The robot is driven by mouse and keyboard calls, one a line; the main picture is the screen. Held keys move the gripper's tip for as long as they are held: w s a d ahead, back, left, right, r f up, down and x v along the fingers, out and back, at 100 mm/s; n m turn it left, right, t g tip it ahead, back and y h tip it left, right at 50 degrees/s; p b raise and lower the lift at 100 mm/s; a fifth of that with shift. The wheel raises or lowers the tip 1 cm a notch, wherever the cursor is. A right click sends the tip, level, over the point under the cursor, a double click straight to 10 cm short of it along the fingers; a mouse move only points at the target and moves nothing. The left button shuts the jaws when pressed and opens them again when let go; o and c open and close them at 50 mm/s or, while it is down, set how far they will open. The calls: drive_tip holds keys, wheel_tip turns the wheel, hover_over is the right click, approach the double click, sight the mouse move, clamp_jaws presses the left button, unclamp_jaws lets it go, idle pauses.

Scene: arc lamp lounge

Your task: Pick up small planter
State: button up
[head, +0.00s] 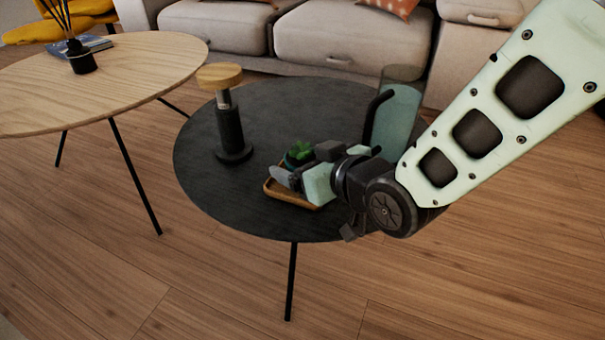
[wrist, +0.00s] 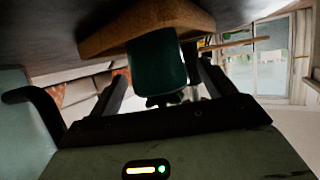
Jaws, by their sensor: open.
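The small planter (head: 299,151) is a dark green pot with a bright green succulent. It stands on a small wooden tray (head: 276,191) on the dark round table (head: 262,115). My gripper (head: 298,170) is open, low over the tray at the planter, and hides part of it. In the wrist view, which is upside down, the pot (wrist: 157,62) lies between the two spread fingers (wrist: 163,80), with a gap at each side. The tray (wrist: 140,28) shows behind it.
A black lamp-like object with a wooden top (head: 231,120) stands left on the dark table. A tall glass pitcher with a dark handle (head: 398,110) stands close behind my arm. A wooden table (head: 100,85) is at left, a sofa (head: 340,40) behind.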

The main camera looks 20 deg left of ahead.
drive_tip(key=shift+w+a+f, duration=0.2)
drive_tip(key=shift+w+a, duration=0.05)
drive_tip(key=shift+a, duration=0.15)
drive_tip(key=shift+r, duration=0.1)
drive_tip(key=c, duration=1.2)
